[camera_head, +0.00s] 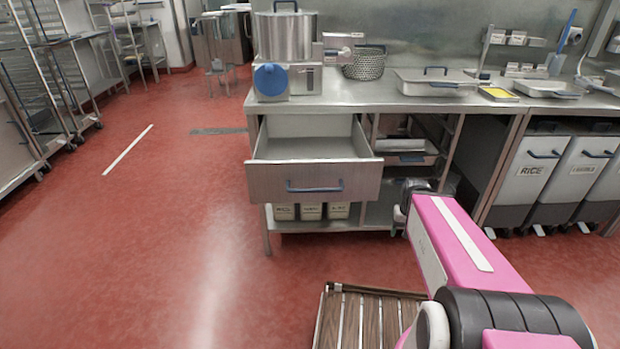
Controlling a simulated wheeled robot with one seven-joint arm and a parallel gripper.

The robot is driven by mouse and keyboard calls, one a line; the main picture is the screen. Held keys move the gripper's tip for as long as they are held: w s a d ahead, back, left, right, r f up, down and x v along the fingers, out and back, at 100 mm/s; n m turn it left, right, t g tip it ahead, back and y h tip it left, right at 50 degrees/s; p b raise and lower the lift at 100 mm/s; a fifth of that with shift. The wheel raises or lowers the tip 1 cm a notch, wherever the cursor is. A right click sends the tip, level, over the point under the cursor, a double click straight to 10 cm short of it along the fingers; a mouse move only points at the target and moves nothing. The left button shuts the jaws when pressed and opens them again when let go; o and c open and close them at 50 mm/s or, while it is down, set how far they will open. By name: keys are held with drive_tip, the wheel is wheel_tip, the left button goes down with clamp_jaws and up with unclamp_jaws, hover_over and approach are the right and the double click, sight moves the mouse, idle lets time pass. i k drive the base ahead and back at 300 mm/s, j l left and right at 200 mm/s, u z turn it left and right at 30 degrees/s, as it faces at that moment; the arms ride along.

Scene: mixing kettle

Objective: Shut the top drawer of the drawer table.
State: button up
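The top drawer (313,184) of the steel drawer table (385,92) is pulled far out toward me. Its grey front has a blue bar handle, and its inside looks empty. The drawer sits under the left part of the worktop. My pink arm reaches up from the lower right, and its far end is just right of the drawer front. I cannot make out my gripper or its fingers there; the arm hides that area. No contact between my arm and the drawer shows.
A mixing kettle (286,36) stands on the worktop above the drawer. A wire basket (364,64) and a lidded steel pan (435,81) stand farther right. White bins (536,168) are under the right counter. The red floor left of the drawer is clear.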

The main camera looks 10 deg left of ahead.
sight(312, 152)
drive_tip(key=k+u, duration=0.15)
drive_tip(key=u, duration=0.3)
drive_tip(key=k+j+u, duration=0.15)
drive_tip(key=u, duration=0.3)
